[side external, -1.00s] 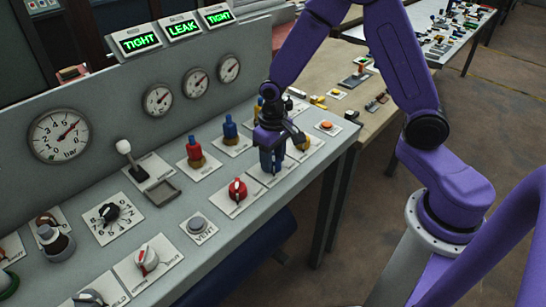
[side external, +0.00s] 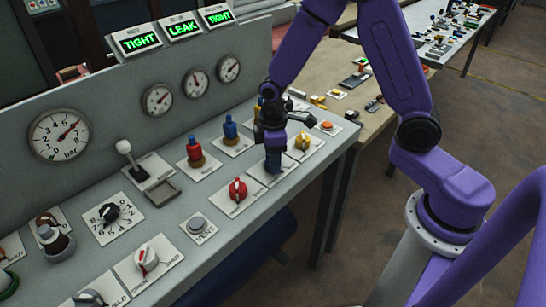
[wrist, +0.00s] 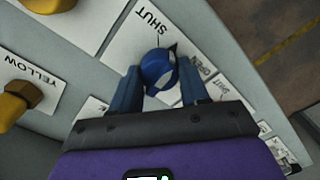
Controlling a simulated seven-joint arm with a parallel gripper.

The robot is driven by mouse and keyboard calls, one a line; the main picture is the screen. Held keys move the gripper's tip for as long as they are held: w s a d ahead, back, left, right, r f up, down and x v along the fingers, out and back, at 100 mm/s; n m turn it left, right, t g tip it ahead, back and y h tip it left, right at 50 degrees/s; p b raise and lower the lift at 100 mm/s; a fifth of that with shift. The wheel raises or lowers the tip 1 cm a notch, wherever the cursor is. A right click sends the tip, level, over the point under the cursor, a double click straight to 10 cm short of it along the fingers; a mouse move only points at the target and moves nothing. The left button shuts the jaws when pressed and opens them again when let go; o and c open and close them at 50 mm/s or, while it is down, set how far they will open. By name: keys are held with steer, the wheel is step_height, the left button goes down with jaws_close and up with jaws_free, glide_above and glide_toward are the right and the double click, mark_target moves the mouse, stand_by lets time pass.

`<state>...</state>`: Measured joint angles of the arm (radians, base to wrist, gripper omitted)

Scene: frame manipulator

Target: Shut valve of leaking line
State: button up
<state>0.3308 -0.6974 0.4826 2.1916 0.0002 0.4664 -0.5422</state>
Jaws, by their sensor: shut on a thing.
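My gripper (side external: 273,160) points down at the front row of the sloped panel, with its fingers around the blue knob. In the wrist view the blue knob (wrist: 157,72) sits between my two fingers (wrist: 160,92), on a white plate lettered SHUT and OPEN. A dark pointer mark shows between the two words; I cannot tell the knob's exact setting. In the side view my fingers hide the knob. The middle display (side external: 184,30) reads LEAK. The left display (side external: 140,43) and right display (side external: 216,17) read TIGHT.
A red knob (side external: 237,190) and a yellow knob (side external: 303,141) flank my gripper. Behind stand a red-topped fitting (side external: 195,151) and a blue-topped fitting (side external: 230,130). A grey button (side external: 198,224), a lever (side external: 131,157) and gauges (side external: 58,135) are to the left.

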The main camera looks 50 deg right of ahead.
steer(key=n, duration=0.3)
steer(key=shift+n, duration=2.2)
steer(key=o, duration=1.1)
steer(key=shift+c, duration=0.2)
step_height(320, 180, up, 17)
steer(key=shift+r, duration=0.2)
